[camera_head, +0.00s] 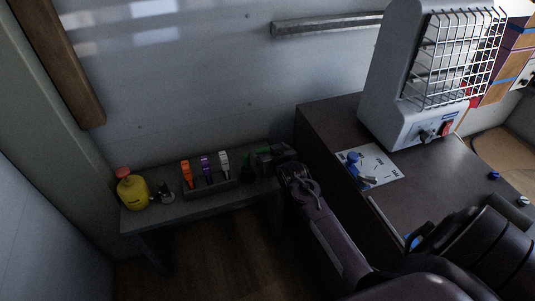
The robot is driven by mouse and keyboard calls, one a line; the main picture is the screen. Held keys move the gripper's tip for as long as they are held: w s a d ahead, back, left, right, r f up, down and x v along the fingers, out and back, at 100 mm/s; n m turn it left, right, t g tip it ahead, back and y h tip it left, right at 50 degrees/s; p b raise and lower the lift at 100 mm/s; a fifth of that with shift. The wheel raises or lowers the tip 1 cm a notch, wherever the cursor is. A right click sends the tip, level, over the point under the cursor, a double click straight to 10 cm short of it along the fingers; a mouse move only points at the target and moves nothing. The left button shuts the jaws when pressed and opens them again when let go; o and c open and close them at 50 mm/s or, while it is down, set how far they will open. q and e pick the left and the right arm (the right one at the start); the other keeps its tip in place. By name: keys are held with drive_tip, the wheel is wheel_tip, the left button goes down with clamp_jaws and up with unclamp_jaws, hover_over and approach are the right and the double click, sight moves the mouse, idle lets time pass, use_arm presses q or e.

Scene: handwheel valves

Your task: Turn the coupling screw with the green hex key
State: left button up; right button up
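A dark holder (212,187) stands on the low bench. Hex keys with orange (187,174), purple (207,170) and white (224,165) handles stand upright in it. A dark green shape (247,168), perhaps the green hex key, is at the holder's right end, in shadow. My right gripper (268,157) is beside this green shape, with a little more green showing at its fingers. The fingers are too dark to tell whether they hold it. A blue fitting (353,161) sits on a white printed plate on the cabinet. I cannot identify the coupling screw. My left gripper is not in view.
A yellow bottle with a red cap (131,190) and a small grey part (167,193) stand at the bench's left end. The dark cabinet (325,122) rises right of the bench. A caged grey heater (400,90) stands on it. Small blue parts lie at its right.

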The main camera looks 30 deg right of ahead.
drive_tip(key=c, duration=0.4)
drive_tip(key=shift+c, duration=0.2)
drive_tip(key=shift+r, duration=0.6)
use_arm(q)
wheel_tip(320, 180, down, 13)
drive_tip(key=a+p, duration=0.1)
drive_tip(key=p, duration=0.3)
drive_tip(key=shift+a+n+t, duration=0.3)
use_arm(e)
wheel_tip(320, 180, up, 19)
